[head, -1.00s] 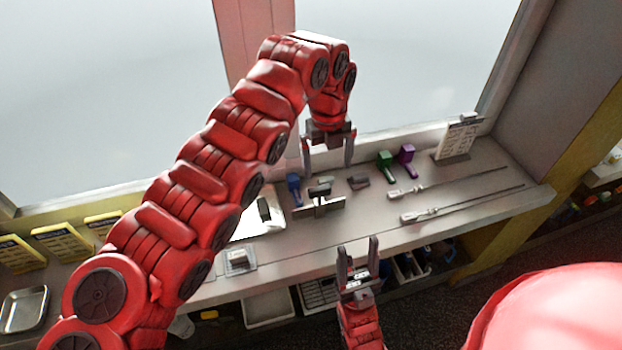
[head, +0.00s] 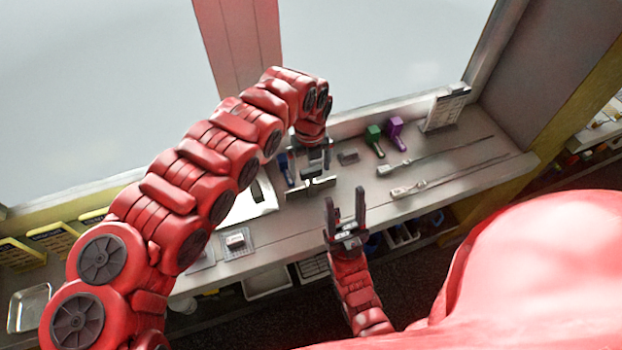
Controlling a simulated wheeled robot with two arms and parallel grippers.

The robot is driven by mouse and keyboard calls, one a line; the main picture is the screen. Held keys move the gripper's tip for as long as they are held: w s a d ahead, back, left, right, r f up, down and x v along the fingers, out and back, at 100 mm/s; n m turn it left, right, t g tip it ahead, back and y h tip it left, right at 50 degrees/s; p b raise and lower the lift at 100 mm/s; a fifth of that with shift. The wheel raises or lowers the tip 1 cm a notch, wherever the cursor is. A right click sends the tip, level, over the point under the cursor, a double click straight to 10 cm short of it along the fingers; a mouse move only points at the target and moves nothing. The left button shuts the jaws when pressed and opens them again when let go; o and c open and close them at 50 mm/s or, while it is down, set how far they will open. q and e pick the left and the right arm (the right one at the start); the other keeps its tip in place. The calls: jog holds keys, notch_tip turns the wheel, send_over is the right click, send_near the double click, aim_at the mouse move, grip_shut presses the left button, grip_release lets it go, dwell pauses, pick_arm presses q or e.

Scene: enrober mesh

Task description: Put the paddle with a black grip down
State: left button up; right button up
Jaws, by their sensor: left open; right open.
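My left gripper (head: 312,168) reaches down over the worktop from the left, just behind a small metal stand (head: 320,187). Its jaws are open. A small grey and dark piece shows at the stand between the fingers; I cannot tell whether it is the paddle with a black grip, or whether the fingers touch it. Tools with blue (head: 283,168), green (head: 375,138) and purple (head: 396,130) parts also lie on the worktop. My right gripper (head: 345,211) is open and empty in front of the worktop.
Two long thin metal rods (head: 447,178) lie at the right of the worktop (head: 300,222). A printed card (head: 443,110) stands at the back right. A small clear tray (head: 236,243) is at the front left. Bins sit below.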

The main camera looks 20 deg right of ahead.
aim_at(311, 178)
pick_arm(q)
jog(key=shift+f, duration=0.2)
jog(key=f, duration=0.1)
jog(key=f+p, duration=0.2)
jog(key=shift+d+f, duration=0.15)
jog(key=shift+d, duration=0.15)
jog(key=shift+w+a+f, duration=0.15)
jog(key=shift+f, duration=0.7)
grip_shut()
